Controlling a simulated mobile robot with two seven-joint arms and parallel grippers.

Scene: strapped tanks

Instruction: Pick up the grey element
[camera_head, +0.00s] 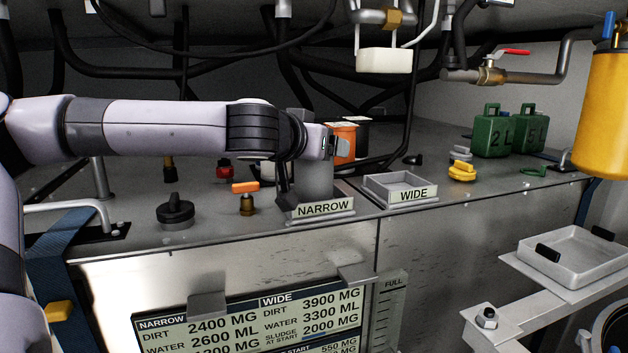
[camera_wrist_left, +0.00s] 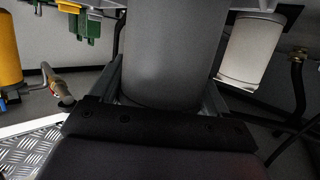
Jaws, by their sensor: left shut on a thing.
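The grey element (camera_head: 317,182) stands upright at the NARROW tray (camera_head: 322,212), partly hidden by my left arm. In the left wrist view the grey element (camera_wrist_left: 172,50) is a smooth grey cylinder between the finger pads. My left gripper (camera_head: 322,148) reaches in from the left and is shut on the grey element's upper part. In the head view its fingers are mostly hidden behind the wrist. I cannot tell whether the element touches the tray floor. My right gripper is not in view.
An orange element (camera_head: 343,142) and a dark one (camera_head: 361,132) stand close behind the gripper. The WIDE tray (camera_head: 400,188) is empty to the right. Pipes and a white block (camera_head: 384,61) hang above. An empty grey tray (camera_head: 572,258) sits lower right.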

